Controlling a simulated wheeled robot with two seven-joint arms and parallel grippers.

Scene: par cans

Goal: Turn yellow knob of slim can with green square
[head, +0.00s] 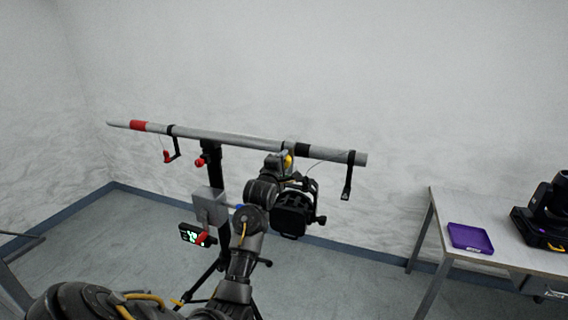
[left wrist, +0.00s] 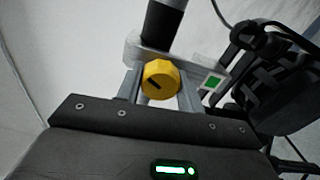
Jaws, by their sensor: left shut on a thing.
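The yellow knob (left wrist: 160,80) sits on a pale grey clamp by the bar and has a dark slot in its face. A white label with a green square (left wrist: 211,83) is just right of it. My left gripper's fingers (left wrist: 160,92) are shut on the knob, one on each side. In the head view, the knob (head: 288,160) shows partly behind my left gripper (head: 280,162). A black can (head: 292,215) hangs below, partly covered by my left arm; it also shows at the right of the left wrist view (left wrist: 285,95). My right gripper is not in view.
The grey bar (head: 230,138) runs across on a black stand (head: 217,165), with hooks and cables hanging from it. A grey box (head: 209,206) and a dark box with a green display (head: 193,236) are by the stand. A table (head: 490,225) at right bears a purple tray (head: 470,238).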

